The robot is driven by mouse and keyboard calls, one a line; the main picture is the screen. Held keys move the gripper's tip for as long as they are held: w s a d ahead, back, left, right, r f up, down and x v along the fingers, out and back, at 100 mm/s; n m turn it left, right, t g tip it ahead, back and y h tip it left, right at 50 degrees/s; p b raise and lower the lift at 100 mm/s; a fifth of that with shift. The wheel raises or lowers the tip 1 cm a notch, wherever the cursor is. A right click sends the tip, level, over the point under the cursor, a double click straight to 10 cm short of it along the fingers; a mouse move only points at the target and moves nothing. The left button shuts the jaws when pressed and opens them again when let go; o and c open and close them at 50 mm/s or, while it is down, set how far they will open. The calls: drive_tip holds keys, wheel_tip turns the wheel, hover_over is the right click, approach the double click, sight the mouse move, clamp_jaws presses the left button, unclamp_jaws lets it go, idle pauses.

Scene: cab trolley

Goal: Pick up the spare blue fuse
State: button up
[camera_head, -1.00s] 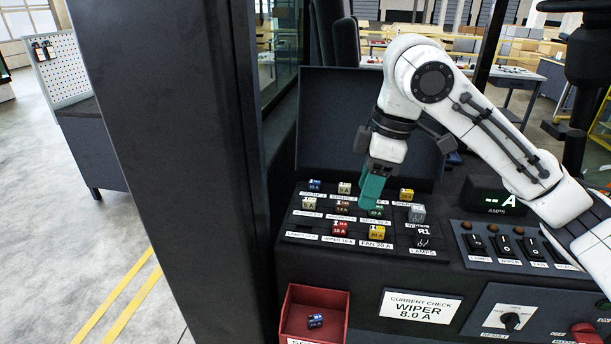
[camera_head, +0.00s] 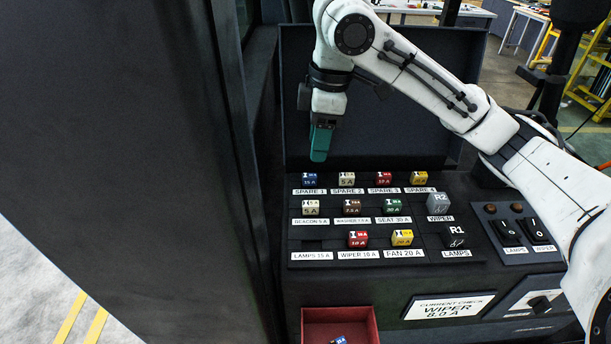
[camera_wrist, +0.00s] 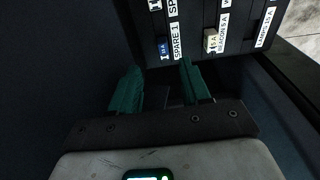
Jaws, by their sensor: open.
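The spare blue fuse (camera_head: 310,180) sits in the SPARE 1 place, at the back left of the fuse panel, marked 15 A. It also shows in the wrist view (camera_wrist: 163,47), beyond my fingertips and between their lines. My gripper (camera_head: 320,150) has green fingers and hangs above and just behind the back row, close to the blue fuse. In the wrist view the two green fingers (camera_wrist: 158,82) are apart with nothing between them. A second blue fuse (camera_head: 338,341) lies in the red bin (camera_head: 372,325), cut by the lower edge of the head view.
Other fuses stand close by: a beige one at SPARE 2 (camera_head: 347,179) and a beige BEACON fuse (camera_head: 310,207). The raised dark lid (camera_head: 400,95) stands behind the panel. A dark pillar (camera_head: 130,130) rises on the left. Relays (camera_head: 438,203) stand at the right.

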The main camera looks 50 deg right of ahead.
sight(310, 175)
drive_tip(key=shift+w+f, duration=0.15)
drive_tip(key=shift+f, duration=0.8)
drive_tip(key=shift+w+a+f+p, duration=0.1)
drive_tip(key=shift+a+f+p, duration=0.15)
drive_tip(key=shift+f, duration=0.65)
drive_tip(key=shift+w+a+f+p, duration=0.15)
drive_tip(key=shift+f+p, duration=0.1)
drive_tip(key=shift+f, duration=0.65)
drive_tip(key=shift+w+a+f+p, duration=0.1)
drive_tip(key=shift+a+f+p, duration=0.15)
drive_tip(key=shift+f, duration=0.65)
drive_tip(key=shift+c, duration=0.5)
clamp_jaws()
